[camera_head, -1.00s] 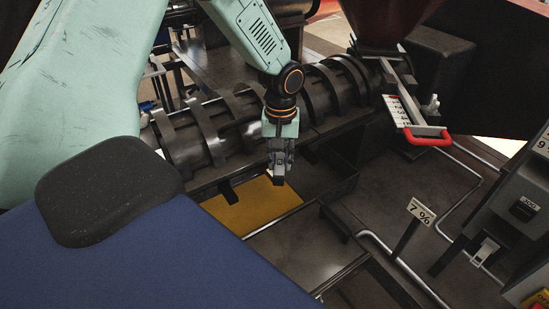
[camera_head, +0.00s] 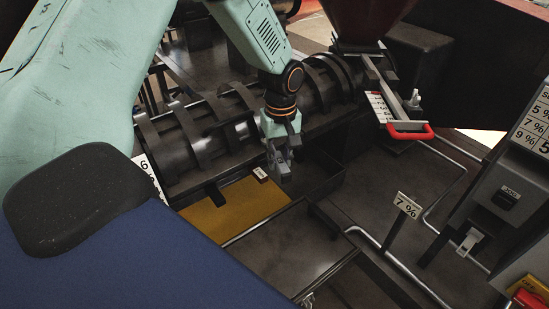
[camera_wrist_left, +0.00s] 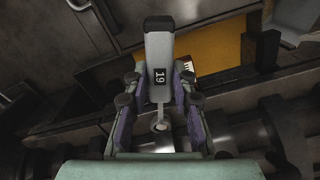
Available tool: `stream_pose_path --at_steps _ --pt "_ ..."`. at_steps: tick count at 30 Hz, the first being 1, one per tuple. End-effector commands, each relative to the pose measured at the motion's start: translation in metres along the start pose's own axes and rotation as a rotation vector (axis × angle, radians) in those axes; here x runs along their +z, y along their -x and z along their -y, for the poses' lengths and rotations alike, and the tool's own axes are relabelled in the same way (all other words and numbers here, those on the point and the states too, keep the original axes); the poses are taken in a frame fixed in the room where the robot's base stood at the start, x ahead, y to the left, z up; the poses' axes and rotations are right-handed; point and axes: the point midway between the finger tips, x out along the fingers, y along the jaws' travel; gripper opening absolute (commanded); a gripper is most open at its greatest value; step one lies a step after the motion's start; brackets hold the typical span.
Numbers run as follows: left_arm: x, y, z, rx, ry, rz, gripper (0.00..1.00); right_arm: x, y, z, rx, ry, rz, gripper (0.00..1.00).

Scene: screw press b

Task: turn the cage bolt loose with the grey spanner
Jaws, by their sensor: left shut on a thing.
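My left gripper (camera_head: 280,160) hangs in front of the ribbed dark cage of the press (camera_head: 215,130), over the front edge of its bed. It is shut on the grey spanner (camera_wrist_left: 159,50), whose wide grey end carries a black "19" plate in the left wrist view. A narrow shank with a round end (camera_wrist_left: 160,125) lies between the fingers. The spanner is barely made out in the head view. I cannot pick out the cage bolt in either view. My right gripper is not in view.
A yellow tray (camera_head: 228,208) with a small white tag lies below the cage. A "7 %" sign (camera_head: 408,205), pipes and a grey control box (camera_head: 505,195) are at the right. A blue surface (camera_head: 110,270) fills the lower left.

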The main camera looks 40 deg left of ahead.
Motion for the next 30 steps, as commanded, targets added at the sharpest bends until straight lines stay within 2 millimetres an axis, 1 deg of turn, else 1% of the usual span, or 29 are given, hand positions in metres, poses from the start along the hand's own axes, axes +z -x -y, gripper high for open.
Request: stream_pose_path --at_steps 3,7,20,30 --pt "-0.002 0.001 -0.009 0.004 0.063 -0.005 0.0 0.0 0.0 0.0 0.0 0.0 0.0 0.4" --pt "-0.002 0.001 -0.015 0.004 0.12 -0.004 0.0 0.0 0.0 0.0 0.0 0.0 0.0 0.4" --pt "-0.002 0.001 -0.018 0.004 0.152 -0.004 0.0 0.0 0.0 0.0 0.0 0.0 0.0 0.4" --pt "-0.007 0.001 -0.037 0.005 0.325 -0.004 0.0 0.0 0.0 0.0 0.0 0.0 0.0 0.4"
